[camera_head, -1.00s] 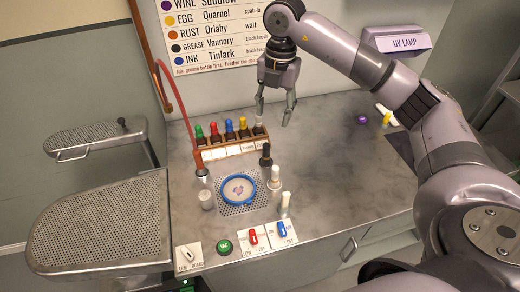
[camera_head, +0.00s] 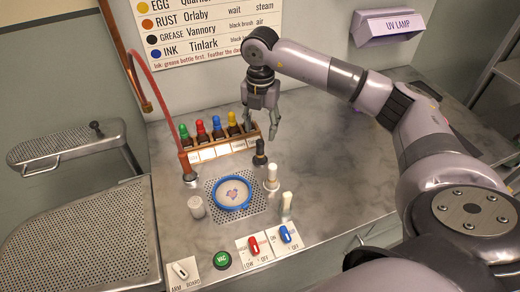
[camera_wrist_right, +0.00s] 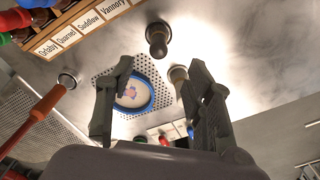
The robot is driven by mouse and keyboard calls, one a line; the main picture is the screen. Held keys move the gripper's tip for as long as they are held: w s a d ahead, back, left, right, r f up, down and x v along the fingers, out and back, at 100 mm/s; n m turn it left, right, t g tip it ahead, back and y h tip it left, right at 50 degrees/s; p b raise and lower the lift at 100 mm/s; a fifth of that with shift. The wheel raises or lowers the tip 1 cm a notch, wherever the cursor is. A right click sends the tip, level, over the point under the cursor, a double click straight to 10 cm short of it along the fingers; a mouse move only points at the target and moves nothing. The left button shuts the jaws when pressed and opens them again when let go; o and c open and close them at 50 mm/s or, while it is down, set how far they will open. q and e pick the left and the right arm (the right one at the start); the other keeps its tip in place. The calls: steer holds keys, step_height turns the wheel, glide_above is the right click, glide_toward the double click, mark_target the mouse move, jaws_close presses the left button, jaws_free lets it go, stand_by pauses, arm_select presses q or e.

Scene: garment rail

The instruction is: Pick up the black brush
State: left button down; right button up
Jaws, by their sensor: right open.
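The black brush (camera_head: 259,153) stands upright on the grey counter, behind and right of the blue ring; its dark top faces up. In the right wrist view the black brush (camera_wrist_right: 157,38) shows near the top, beyond the fingertips and roughly centred between them. My right gripper (camera_head: 260,132) is open and empty, just above and behind the brush in the head view. Its two fingers (camera_wrist_right: 160,72) are spread apart in the right wrist view. I cannot tell the exact height gap to the brush. My left gripper is not in view.
A pale-topped brush (camera_head: 271,178) and another pale tool (camera_head: 287,206) stand in front. The blue ring (camera_head: 231,193) lies on a perforated plate. Red and blue switches (camera_head: 254,245) sit at the front edge.

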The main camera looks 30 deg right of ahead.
mark_target(260, 142)
step_height(260, 142, down, 6)
steer(key=shift+w+f+p, duration=0.1)
steer(key=shift+w+p, duration=0.05)
steer(key=shift+p, duration=0.5)
steer(key=shift+f, duration=0.25)
step_height(260, 142, down, 4)
steer(key=shift+w+d+r+p, duration=0.1)
steer(key=shift+r+p, duration=0.05)
steer(key=shift+p, duration=0.85)
steer(key=shift+f, duration=0.5)
jaws_close()
